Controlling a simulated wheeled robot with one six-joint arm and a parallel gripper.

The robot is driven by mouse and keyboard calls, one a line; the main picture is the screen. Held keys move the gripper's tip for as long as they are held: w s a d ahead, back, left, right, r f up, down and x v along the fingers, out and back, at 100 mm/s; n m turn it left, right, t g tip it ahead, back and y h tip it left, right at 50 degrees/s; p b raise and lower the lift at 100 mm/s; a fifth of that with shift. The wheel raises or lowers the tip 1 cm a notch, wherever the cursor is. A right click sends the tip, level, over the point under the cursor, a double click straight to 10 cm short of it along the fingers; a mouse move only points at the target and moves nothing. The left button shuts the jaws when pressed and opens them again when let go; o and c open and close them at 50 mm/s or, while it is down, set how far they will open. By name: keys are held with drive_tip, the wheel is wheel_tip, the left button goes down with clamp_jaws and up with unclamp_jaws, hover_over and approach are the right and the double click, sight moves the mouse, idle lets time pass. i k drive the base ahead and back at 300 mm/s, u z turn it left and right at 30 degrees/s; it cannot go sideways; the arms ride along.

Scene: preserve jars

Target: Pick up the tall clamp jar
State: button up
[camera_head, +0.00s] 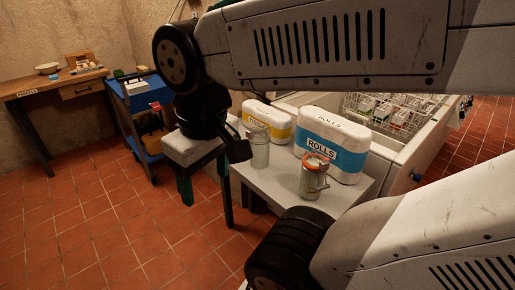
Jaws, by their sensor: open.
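A glass jar with an orange ring and a metal clamp (313,178) stands upright on the front part of a small grey table (272,184). A second, clear glass jar (259,148) stands upright near the table's left edge; I cannot tell whether it has a clamp. Which of the two is taller is hard to judge. My gripper (205,188) hangs fingers down at the left of the table, left of both jars in the picture. It is open, with nothing seen between its dark green fingers.
A yellow-banded bin (268,120) is behind the clear jar. A white chest with wire baskets (398,150) lies behind. A blue cart (142,100) and wooden desk (60,86) stand left, with open tiled floor in front.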

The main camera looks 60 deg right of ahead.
sight(261, 148)
drive_tip(key=u, duration=1.15)
drive_tip(key=i, duration=2.1)
drive_tip(key=z, duration=4)
